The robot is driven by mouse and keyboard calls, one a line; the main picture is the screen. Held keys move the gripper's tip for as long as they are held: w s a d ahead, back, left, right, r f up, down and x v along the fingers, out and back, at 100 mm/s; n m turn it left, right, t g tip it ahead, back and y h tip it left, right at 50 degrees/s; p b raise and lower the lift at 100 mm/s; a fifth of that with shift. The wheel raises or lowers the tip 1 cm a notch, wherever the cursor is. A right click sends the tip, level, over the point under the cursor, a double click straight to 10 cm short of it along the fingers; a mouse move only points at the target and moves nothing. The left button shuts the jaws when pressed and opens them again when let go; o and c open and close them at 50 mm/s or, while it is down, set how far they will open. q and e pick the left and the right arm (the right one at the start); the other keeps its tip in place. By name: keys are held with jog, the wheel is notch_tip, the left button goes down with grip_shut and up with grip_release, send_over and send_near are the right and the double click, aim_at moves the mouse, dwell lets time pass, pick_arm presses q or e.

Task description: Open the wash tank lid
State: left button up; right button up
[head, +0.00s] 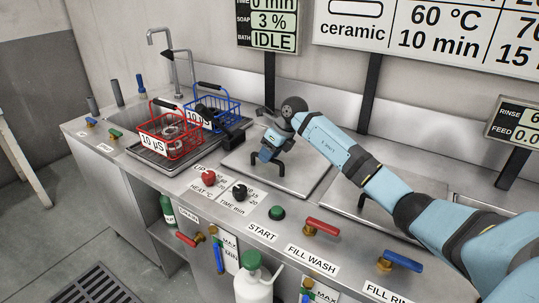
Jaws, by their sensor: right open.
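The wash tank lid is a flat steel plate (306,180) lying shut on the counter in the middle of the head view. Its black arched handle (254,169) stands on top, partly hidden by my right gripper. My right gripper (268,157) is open and sits right at the handle, pointing down over the lid. I cannot tell whether the fingers touch the handle or stand on both sides of it. My left gripper is not in view.
A red basket (170,137) and a blue basket (213,108) stand left of the lid by the sink. Knobs, a green start button (277,212) and red (323,228) and blue (403,261) valve levers line the front. A second lid (345,204) lies right, beneath my arm.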

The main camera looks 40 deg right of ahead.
grip_shut()
